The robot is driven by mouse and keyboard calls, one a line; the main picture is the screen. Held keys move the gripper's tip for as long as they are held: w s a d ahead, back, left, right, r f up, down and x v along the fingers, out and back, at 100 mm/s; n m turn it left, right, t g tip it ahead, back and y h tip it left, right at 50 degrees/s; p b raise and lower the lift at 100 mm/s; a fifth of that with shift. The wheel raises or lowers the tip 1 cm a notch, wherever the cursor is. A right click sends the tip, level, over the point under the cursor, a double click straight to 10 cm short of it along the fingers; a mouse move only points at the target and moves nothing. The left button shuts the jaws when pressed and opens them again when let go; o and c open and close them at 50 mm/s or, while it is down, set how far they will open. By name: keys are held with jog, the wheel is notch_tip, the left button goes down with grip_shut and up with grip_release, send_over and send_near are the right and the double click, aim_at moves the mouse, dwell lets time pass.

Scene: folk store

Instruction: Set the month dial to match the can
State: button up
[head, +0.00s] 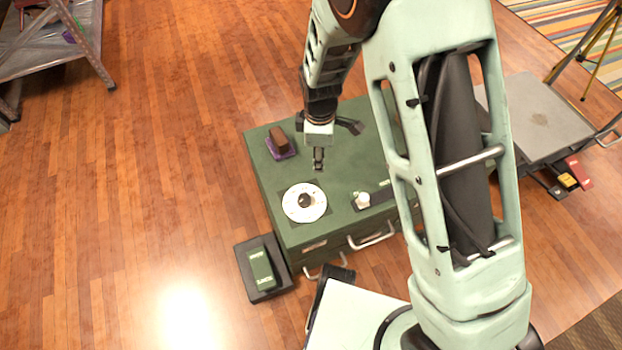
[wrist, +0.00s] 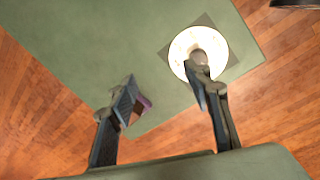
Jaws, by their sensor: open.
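The month dial (head: 315,209) is a white disc with a dark central knob (head: 305,200), set on a dark square on top of a green cabinet. The markings on the disc are too small to read. The can (head: 262,268) appears as a green block-like container with pale lettering in a dark tray beside the cabinet; its text is unreadable. My gripper (head: 318,164) is open and empty, above the cabinet top and behind the dial. In the wrist view, my gripper (wrist: 160,82) has its fingers spread, and the right finger partly covers the dial (wrist: 183,43) near its knob.
The green cabinet (head: 345,163) has metal handles on its front. A brown block (head: 279,138) on a purple base sits at the back left of its top. A pale knob (head: 362,200) stands right of the dial. A grey platform cart (head: 540,120) stands right; wooden floor lies open left.

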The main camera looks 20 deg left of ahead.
jog(key=g, duration=0.2)
send_over(305, 198)
notch_tip(305, 198, down, 4)
jog(key=shift+n, duration=0.4)
notch_tip(305, 198, down, 10)
jog(key=b, duration=0.4)
jog(key=shift+a+f, duration=0.15)
jog(key=shift+f, duration=0.1)
jog(key=c, duration=1.2)
